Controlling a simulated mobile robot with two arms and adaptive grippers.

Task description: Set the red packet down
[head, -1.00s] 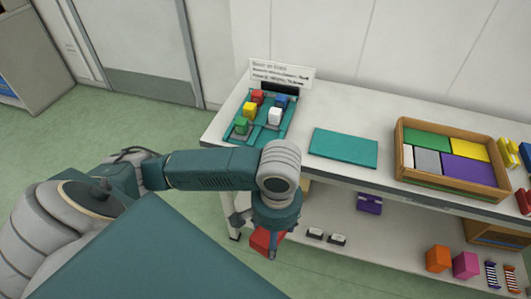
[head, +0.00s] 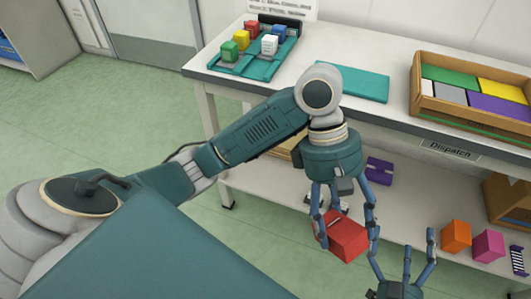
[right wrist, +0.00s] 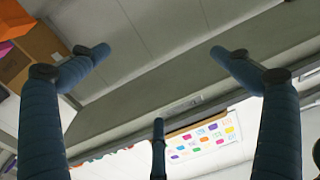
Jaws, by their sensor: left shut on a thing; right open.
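The red packet (head: 347,238) is a red box in the head view, in front of the bench's lower shelf. My left gripper (head: 345,232) points down and is shut on it, with fingers on both sides. The packet looks tilted and its far side is hidden by the fingers. My right gripper (head: 402,262) is at the bottom edge of the head view, right of and below the packet, fingers spread upward. In the right wrist view its fingers (right wrist: 160,85) are wide apart with nothing between them.
On the lower shelf (head: 408,205) are a purple item (head: 379,170), an orange box (head: 456,235) and a pink box (head: 488,246). Shelf space between them is bare.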

